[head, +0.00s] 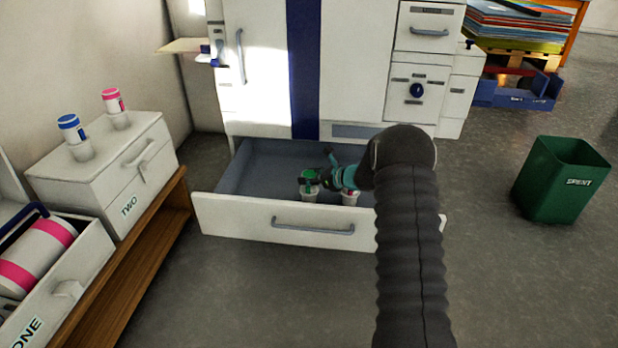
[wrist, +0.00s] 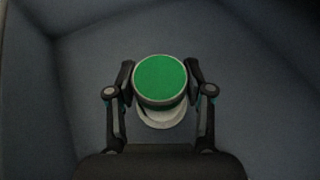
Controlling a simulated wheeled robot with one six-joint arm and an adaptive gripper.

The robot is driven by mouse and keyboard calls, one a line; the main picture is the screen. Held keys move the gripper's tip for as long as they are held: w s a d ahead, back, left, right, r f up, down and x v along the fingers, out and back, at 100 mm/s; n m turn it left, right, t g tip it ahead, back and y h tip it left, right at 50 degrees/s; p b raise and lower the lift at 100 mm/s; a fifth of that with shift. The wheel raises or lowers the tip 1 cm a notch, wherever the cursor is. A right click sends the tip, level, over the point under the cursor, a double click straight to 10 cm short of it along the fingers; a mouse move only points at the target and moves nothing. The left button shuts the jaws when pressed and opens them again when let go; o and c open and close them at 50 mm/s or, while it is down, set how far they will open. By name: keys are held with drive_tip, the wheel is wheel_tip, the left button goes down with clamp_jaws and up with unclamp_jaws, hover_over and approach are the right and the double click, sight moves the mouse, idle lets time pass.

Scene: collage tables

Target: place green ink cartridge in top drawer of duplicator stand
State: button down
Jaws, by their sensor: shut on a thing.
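The green ink cartridge (head: 310,176) shows its green round top inside the open drawer. The open drawer (head: 240,215) is grey inside with a white front and stands at the base of the white cabinet. My gripper (head: 322,180) reaches into the drawer and is shut on the cartridge. In the wrist view the green top (wrist: 160,80) sits between both fingers, with a pale round rim just below it. I cannot tell whether the cartridge touches the drawer floor. A second white object (head: 350,198) with a reddish band stands right of it, partly hidden by my arm.
A white drawer unit marked TWO (head: 130,205) at left carries a blue-capped (head: 72,130) and a pink-capped cartridge (head: 113,102) in cups. An open drawer marked ONE (head: 70,290) holds a pink-banded roll (head: 38,255). A green bin (head: 560,180) marked SPENT stands right. The drawer's left part is clear.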

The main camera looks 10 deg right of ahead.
drive_tip(key=shift+r, duration=0.1)
drive_tip(key=shift+c, duration=2.2)
unclamp_jaws()
drive_tip(key=shift+f, duration=0.2)
drive_tip(key=shift+r, duration=0.1)
